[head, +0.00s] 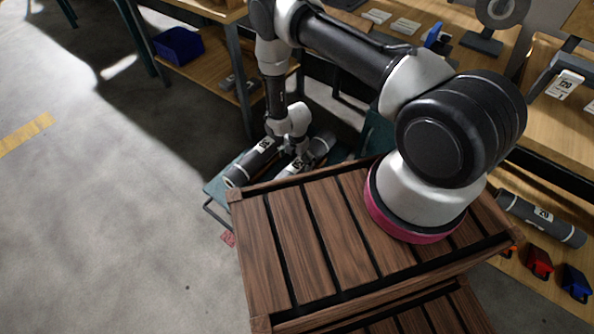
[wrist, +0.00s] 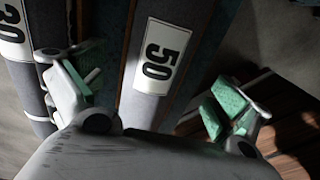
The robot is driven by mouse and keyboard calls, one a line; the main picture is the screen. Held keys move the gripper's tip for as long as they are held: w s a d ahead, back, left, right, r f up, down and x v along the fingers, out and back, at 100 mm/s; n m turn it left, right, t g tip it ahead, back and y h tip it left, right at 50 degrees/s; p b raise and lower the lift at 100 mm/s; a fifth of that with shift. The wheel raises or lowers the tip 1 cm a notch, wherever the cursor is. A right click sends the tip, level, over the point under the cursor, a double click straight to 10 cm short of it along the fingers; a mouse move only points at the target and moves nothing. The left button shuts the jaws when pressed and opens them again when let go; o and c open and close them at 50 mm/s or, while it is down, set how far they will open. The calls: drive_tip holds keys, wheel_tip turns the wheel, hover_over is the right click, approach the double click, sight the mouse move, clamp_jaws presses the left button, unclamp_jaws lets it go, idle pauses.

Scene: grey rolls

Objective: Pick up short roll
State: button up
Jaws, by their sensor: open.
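My gripper (head: 293,147) is open and points down over a teal stand (head: 214,188) that holds grey rolls. In the wrist view, its green-padded fingers (wrist: 150,95) are spread on either side of a grey roll labelled 50 (wrist: 192,75), with nothing clamped. That roll also shows partly in the head view (head: 320,147), behind the gripper. A second grey roll (head: 242,168) lies to its left; in the wrist view it is labelled 30 (wrist: 38,75). The full lengths are partly hidden, so I cannot tell which roll is the short one.
A wooden slatted crate (head: 310,235) stands in front of the stand, close to the right finger's side. Another grey roll labelled 20 (head: 560,228) lies on a shelf at right near red and blue bins. Grey floor at left is open.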

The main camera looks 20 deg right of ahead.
sight(297, 169)
drive_tip(key=f, duration=0.7)
drive_tip(key=shift+w+d+f, duration=0.15)
drive_tip(key=shift+w+f, duration=0.05)
drive_tip(key=shift+w, duration=0.05)
drive_tip(key=c, duration=1.4)
drive_tip(key=shift+r, duration=0.1)
drive_tip(key=shift+c, duration=0.2)
drive_tip(key=shift+r, duration=0.1)
